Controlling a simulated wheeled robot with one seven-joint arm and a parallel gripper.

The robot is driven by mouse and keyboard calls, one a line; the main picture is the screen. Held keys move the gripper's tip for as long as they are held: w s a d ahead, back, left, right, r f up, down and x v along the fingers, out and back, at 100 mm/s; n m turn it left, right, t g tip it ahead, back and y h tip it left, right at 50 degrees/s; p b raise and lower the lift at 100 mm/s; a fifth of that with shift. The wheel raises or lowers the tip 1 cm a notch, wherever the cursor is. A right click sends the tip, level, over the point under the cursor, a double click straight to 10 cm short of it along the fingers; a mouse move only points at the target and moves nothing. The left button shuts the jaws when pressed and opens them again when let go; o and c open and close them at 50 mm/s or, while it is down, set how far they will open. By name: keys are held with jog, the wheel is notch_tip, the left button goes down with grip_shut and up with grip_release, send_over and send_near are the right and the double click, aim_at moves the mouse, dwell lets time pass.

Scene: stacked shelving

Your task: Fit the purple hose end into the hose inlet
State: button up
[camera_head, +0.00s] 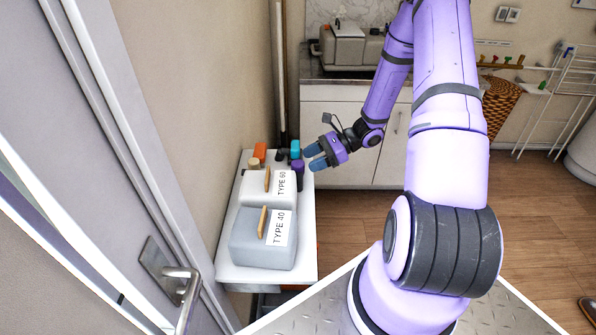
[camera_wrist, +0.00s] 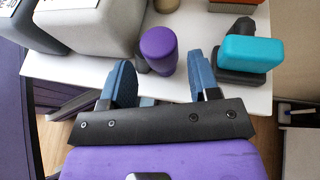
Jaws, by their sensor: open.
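A purple piece with a rounded top (camera_wrist: 158,48) stands on the white shelf top, joined or close to a small dark part at its left; it is likely the purple hose end. It also shows in the head view (camera_head: 297,168), at the right edge of the shelf, just by my fingertips. My gripper (camera_head: 314,157) is open, with its blue fingers pointing at the shelf. In the wrist view my gripper (camera_wrist: 161,82) has the purple piece ahead of and between its fingers, not visibly gripped. I cannot make out a hose inlet.
A teal block (camera_wrist: 250,52) on a dark base stands right of the purple piece. An orange block (camera_head: 260,152) and a tan piece (camera_head: 254,163) are nearby. White TYPE 60 (camera_head: 255,188) and grey TYPE 40 (camera_head: 250,245) boxes fill the shelf's front. A wall borders its left.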

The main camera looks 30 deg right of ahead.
aim_at(298, 163)
jog(key=x, duration=0.5)
jog(key=shift+r, duration=0.1)
jog(key=c, duration=0.7)
jog(key=shift+r, duration=0.1)
